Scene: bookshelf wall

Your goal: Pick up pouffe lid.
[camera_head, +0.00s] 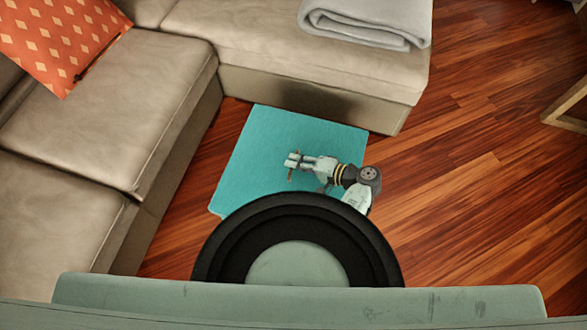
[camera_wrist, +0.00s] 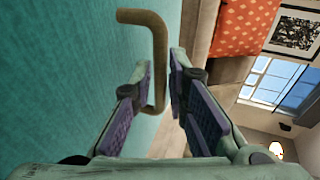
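The pouffe lid (camera_head: 262,140) is a teal square in front of the sofa corner, partly covered by my arm and body. Its teal surface (camera_wrist: 60,80) fills the left of the wrist view. A brown bent handle (camera_wrist: 158,45) stands up from the lid. My gripper (camera_wrist: 158,85) is open, with one finger on each side of the handle's bar; a gap shows on the right side, and contact on the left is unclear. In the head view my gripper (camera_head: 290,161) is over the middle of the lid, and the handle shows only as small brown bits.
A beige sofa (camera_head: 110,95) bounds the lid at the left and back. A folded grey blanket (camera_head: 365,20) and an orange patterned cushion (camera_head: 60,40) lie on it. Bare wooden floor (camera_head: 480,190) is free on the right. A wooden furniture leg (camera_head: 565,110) stands at the far right.

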